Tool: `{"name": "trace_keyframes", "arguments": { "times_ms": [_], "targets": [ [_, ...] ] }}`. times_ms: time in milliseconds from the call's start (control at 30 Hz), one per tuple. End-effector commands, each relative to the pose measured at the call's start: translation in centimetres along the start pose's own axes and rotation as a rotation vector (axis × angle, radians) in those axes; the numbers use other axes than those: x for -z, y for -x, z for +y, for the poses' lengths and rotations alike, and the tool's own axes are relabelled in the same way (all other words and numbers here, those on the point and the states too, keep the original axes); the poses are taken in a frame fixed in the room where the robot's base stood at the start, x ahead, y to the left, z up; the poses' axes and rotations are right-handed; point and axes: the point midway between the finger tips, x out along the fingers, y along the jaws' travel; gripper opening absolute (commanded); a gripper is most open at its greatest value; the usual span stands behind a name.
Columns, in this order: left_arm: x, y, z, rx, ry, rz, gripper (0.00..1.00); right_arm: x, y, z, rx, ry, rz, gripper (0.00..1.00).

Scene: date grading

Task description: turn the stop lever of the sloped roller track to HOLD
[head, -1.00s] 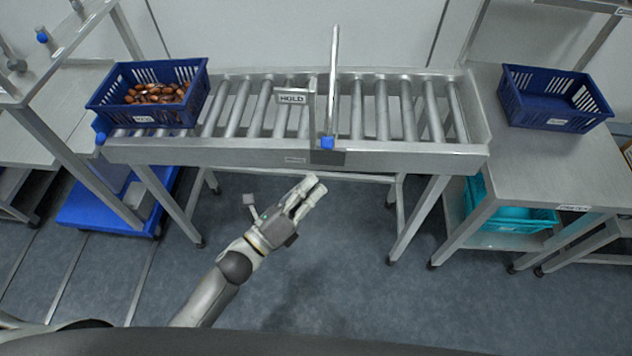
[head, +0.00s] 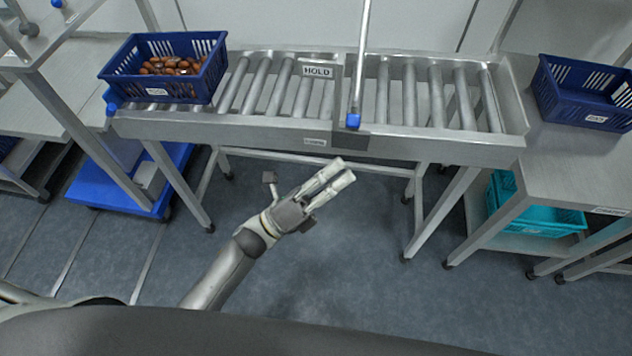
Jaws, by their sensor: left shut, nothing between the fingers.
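The sloped roller track (head: 240,130) stands ahead on a grey metal frame with several steel rollers. A HOLD sign (head: 318,72) is fixed near its middle. The stop lever (head: 362,60) is a long pale bar beside the sign, with a blue tip (head: 352,120) at the front rail; it stands to the right of the sign. My left gripper (head: 346,170) is shut and empty, in front of and below the track's front rail, apart from the lever's blue tip. My right gripper is not in view.
A blue crate of dates (head: 112,77) sits on the track's left end. An empty blue crate (head: 545,95) stands on the right table (head: 570,150). A teal crate (head: 545,222) is on the shelf below. The floor before the track is clear.

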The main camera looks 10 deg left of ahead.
Motion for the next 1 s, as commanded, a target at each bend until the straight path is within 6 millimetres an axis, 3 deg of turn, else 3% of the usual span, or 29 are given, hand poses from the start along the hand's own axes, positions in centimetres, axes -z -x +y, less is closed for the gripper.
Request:
{"name": "trace_keyframes", "arguments": {
  "times_ms": [100,300,833,1000],
  "targets": [
    [-0.6,-2.5,-0.3,0.002,-0.003,0.0,0.0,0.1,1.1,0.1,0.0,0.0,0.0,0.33],
    [-2.3,-4.1,-0.1,-0.001,-0.002,0.001,0.0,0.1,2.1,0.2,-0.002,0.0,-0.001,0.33],
    [-2.8,-4.5,0.0,-0.003,0.001,0.001,0.0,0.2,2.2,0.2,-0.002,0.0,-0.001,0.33],
    [-3.2,-4.9,-0.3,-0.019,0.017,0.001,0.0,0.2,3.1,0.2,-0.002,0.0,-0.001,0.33]
  ]
}}
